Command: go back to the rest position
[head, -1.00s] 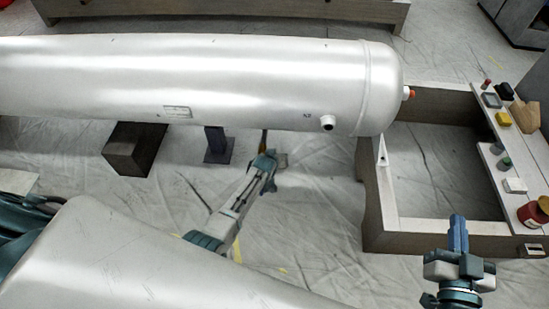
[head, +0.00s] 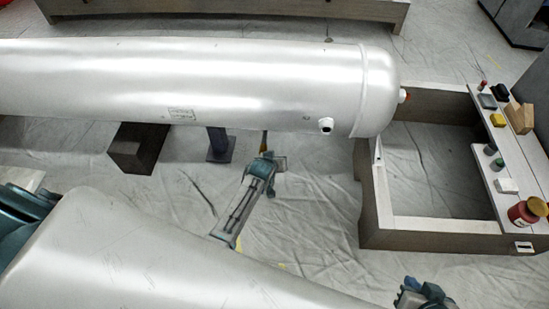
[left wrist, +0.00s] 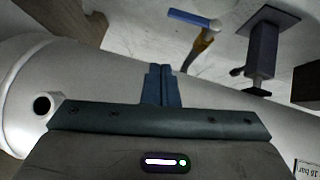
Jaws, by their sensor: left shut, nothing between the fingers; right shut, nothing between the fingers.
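My right gripper (head: 412,285) shows at the bottom edge of the head view, right of the middle. It is cut off by the frame, empty and apart from anything I see. My left gripper shows in the left wrist view, its blue fingers (left wrist: 160,85) shut together with nothing between them. Behind them is the side of the large silver tank (left wrist: 110,90). In the head view my left arm (head: 245,200) reaches over the floor toward the tank (head: 230,80); its fingers cannot be made out there.
The tank has a side port (head: 325,126) and rests by a dark block (head: 137,150) and a post (head: 218,145). A wooden frame (head: 440,232) stands at right, its shelf holding a red jar (head: 525,213) and several small items. Sheeted floor between is open.

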